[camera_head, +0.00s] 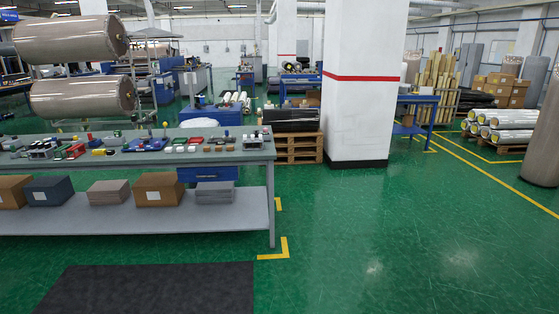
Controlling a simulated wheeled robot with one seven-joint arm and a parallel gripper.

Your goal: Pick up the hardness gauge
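A long workbench (228,156) at the left carries many small tools and parts in a row. They are too small here to tell for sure which one is the hardness gauge. A small grey device (252,142) sits near the bench's right end. A blue piece (146,145) with upright knobs stands near the middle of the row. A yellow item (98,152) and red pieces (75,151) lie further left. My gripper is not in view.
Boxes (159,193) and grey stacks (215,192) sit on the bench's lower shelf (240,217). A dark mat (155,290) lies in front. A white pillar (364,90) and a wooden pallet (297,148) stand behind. The green floor (400,240) at right is clear.

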